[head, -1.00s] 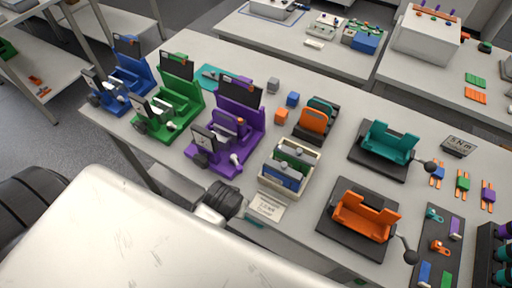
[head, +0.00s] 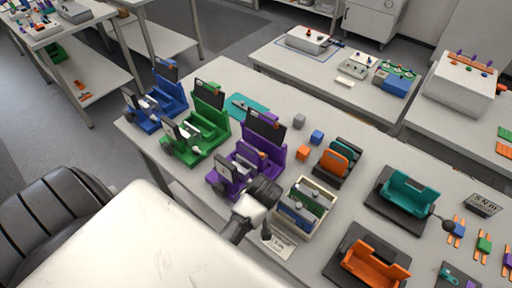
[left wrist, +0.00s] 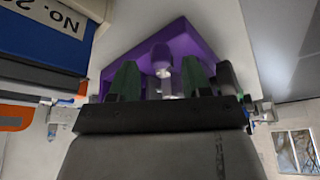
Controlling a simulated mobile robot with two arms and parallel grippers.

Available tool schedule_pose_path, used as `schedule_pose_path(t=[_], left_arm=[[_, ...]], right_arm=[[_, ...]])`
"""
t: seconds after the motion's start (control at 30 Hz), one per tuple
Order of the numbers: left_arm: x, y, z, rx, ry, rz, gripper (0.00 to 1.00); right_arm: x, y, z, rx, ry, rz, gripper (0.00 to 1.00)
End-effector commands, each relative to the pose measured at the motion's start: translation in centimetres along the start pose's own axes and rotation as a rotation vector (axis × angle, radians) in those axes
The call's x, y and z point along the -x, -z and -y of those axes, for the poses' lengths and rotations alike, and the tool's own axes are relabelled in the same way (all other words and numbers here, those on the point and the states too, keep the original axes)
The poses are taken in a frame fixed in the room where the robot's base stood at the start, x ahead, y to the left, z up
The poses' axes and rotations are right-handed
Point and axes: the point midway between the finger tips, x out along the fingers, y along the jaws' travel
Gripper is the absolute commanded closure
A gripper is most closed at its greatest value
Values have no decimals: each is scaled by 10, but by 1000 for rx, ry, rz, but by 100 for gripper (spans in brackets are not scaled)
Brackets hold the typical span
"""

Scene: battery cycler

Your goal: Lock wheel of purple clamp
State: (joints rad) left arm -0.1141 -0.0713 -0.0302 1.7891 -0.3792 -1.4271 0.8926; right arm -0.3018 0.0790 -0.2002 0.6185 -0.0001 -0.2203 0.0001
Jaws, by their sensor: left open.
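The purple clamp (head: 262,138) stands on the table at the right end of a row of three clamps. My left gripper (head: 262,188) is at its front right corner and hides part of it, including the spot of its white-handled wheel. In the left wrist view, the purple clamp body (left wrist: 205,45) fills the upper middle. My left gripper (left wrist: 163,80) is open, its two dark green fingers apart. A purple knob (left wrist: 161,56) with a pale shaft shows between the fingers. I cannot tell whether either finger touches it. My right gripper is not in view.
A green clamp (head: 208,122) and a blue clamp (head: 166,98) stand to the left. A pale box with blue and green cells (head: 303,205) sits close to the right of my left gripper. Small cubes and an orange-and-teal rack (head: 338,160) lie behind it.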

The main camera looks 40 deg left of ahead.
Motion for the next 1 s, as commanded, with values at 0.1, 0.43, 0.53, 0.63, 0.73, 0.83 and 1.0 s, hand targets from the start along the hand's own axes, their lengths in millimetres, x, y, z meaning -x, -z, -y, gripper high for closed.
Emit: schedule_pose_path(t=[0.1, 0.43, 0.53, 0.63, 0.73, 0.83, 1.0], left_arm=[[-11, 1, 0, -2, 1, -1, 52], [-17, 0, 0, 0, -1, 0, 52], [-17, 0, 0, -1, -1, 0, 60], [-17, 0, 0, -1, -1, 0, 75], [-17, 0, 0, -1, -1, 0, 90], [-17, 0, 0, -1, -1, 0, 100], [-17, 0, 1, -13, -5, 0, 100]], right_arm=[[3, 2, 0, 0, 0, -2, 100], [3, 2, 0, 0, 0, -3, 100], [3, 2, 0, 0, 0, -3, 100], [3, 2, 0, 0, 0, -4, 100], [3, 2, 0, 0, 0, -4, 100], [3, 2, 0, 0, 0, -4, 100], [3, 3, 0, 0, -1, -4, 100]])
